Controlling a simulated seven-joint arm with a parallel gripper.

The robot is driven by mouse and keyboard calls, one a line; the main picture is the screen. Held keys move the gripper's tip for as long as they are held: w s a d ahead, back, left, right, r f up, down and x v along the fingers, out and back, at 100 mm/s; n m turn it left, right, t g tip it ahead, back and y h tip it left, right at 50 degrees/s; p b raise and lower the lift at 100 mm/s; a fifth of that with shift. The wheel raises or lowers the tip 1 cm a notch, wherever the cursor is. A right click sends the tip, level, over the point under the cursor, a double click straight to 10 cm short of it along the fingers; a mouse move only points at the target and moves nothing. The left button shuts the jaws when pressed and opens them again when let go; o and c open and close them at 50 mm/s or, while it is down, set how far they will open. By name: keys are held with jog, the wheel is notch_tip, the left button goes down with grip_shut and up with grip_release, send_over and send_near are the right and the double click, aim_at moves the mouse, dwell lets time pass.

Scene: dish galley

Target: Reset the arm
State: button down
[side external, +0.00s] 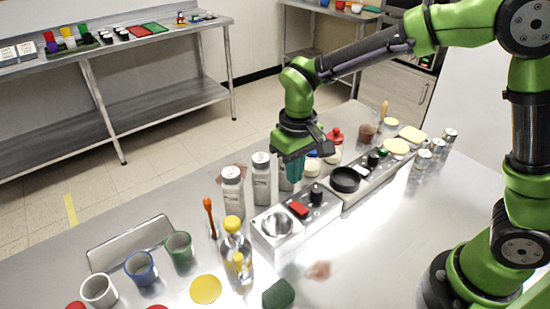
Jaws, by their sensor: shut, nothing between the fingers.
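My green and black arm reaches in from the right. I cannot tell if the fingertips touch anything.
The metal unit (269,246) carries a bowl (278,224) and a black pan (345,179). White, blue (141,268) and green (180,251) cups stand front left. A yellow-capped bottle (236,252) is near. Cans (424,160) stand right. The front-right table is clear.

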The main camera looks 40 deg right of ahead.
jog(key=s+d+r+m+t+y, duration=0.1)
jog(key=s+d+r+m+t, duration=0.3)
jog(key=s+d+r+t, duration=0.3)
jog(key=shift+s+d+r+y, duration=0.4)
jog(key=shift+s+d+r, duration=1.05)
jog(key=shift+s+r, duration=1.45)
jog(key=shift+s+f, duration=0.6)
